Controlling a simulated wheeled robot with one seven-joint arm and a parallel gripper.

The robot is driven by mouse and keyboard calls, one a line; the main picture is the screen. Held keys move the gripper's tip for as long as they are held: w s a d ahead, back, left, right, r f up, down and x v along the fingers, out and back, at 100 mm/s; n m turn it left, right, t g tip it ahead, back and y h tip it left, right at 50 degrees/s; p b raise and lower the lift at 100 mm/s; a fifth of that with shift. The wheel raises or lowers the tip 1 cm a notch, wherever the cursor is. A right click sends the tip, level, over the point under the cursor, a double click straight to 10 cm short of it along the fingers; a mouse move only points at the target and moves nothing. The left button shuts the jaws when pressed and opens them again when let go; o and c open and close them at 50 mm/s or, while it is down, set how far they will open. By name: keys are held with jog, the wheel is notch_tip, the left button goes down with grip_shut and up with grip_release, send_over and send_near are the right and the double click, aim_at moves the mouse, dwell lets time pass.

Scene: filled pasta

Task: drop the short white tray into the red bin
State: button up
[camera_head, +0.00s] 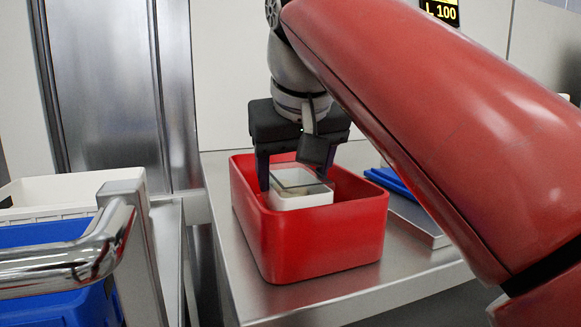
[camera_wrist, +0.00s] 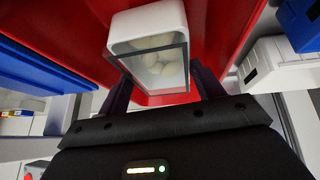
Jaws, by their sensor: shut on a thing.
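The short white tray (camera_head: 302,198) has a clear film lid and sits low inside the red bin (camera_head: 318,246), its top below or near the rim. In the wrist view the tray (camera_wrist: 124,36) shows pale round filled pasta under the film. My gripper (camera_head: 294,178) reaches down into the bin from above and is shut on the tray, one finger on each side. In the wrist view the fingers (camera_wrist: 160,90) are beside the tray's near end. Whether the tray touches the bin floor is hidden.
The red bin stands on a steel table (camera_head: 410,262). A blue tray (camera_head: 392,181) lies right of the bin. At left are a white container (camera_head: 45,190), a blue crate (camera_head: 50,235) and a chrome handle (camera_head: 75,262).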

jog(key=shift+f, duration=0.25)
jog(key=shift+f+b, duration=0.4)
jog(key=o, duration=1.5)
jog(key=shift+c, duration=0.2)
jog(key=shift+o, duration=0.4)
jog(key=p+v, duration=0.5)
jog(key=v, duration=0.2)
